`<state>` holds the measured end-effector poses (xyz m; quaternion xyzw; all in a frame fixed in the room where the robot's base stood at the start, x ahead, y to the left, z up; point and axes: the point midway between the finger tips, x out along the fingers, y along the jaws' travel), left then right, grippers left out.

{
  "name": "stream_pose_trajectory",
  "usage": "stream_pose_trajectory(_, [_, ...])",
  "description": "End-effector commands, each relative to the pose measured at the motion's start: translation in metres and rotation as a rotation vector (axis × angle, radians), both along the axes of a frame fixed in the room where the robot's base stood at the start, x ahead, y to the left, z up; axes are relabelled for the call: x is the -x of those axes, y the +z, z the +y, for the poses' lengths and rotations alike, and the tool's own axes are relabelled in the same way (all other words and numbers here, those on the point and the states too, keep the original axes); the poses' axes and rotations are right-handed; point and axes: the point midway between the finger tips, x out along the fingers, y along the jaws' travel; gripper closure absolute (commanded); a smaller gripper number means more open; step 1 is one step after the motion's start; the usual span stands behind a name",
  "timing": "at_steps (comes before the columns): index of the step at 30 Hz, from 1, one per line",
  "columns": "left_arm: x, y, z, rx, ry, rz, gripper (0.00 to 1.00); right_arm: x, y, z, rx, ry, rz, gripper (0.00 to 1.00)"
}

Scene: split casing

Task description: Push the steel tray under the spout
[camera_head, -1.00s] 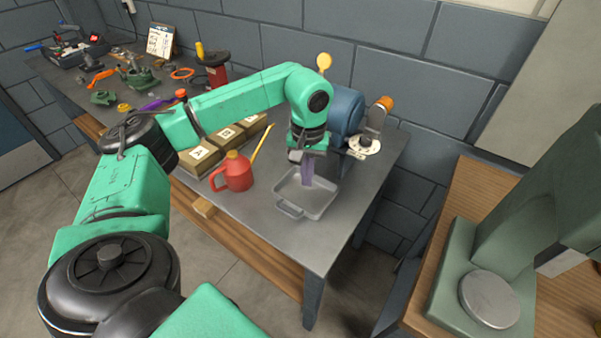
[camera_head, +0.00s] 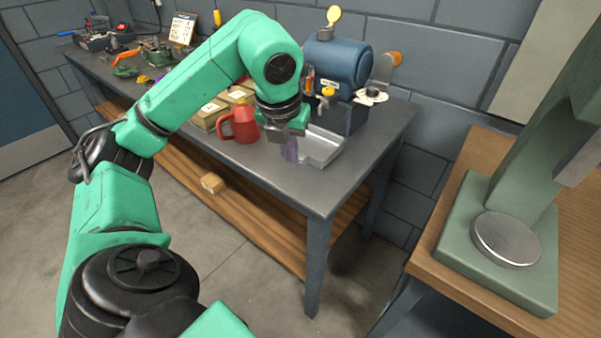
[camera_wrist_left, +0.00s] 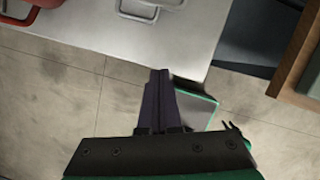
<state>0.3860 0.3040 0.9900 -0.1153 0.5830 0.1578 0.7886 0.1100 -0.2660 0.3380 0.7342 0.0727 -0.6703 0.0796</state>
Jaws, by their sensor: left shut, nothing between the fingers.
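The steel tray (camera_head: 322,148) lies on the grey workbench, in front of and below the blue tank (camera_head: 338,62). The tank's brass spout (camera_head: 327,92) stands above the tray's far end; whether it is directly over it I cannot tell. My left gripper (camera_head: 290,152) is shut and empty, pointing down on the tray's near-left side and hiding part of it. In the left wrist view the tray's handle (camera_wrist_left: 140,15) shows at the top, apart from the shut fingertips (camera_wrist_left: 160,72). My right gripper is out of view.
Tools crowd the far left of the bench. A green machine (camera_head: 497,245) stands on a wooden bench at the right. The bench's near right corner is bare.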

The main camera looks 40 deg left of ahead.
Motion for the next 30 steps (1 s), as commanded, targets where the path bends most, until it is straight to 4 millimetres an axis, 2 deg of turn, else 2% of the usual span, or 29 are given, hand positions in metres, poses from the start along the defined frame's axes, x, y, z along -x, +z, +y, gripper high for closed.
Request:
stream_pose_trajectory(5, [-0.006,-0.025,0.003,0.0,0.002,0.006,1.0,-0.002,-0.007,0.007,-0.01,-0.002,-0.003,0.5])
stream_pose_trajectory(15, [-0.026,-0.094,0.011,0.0,-0.002,0.005,1.0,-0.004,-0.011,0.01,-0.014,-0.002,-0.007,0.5])
stream_pose_trajectory(18, [-0.045,-0.088,0.017,0.006,-0.001,0.0,1.0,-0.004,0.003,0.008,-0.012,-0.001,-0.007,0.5])
stream_pose_trajectory(21, [-0.057,-0.09,0.022,0.005,-0.001,-0.001,1.0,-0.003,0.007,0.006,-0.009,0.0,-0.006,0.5])
stream_pose_trajectory(30, [-0.064,-0.093,0.026,0.001,-0.003,0.002,1.0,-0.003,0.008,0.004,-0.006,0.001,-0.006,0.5])
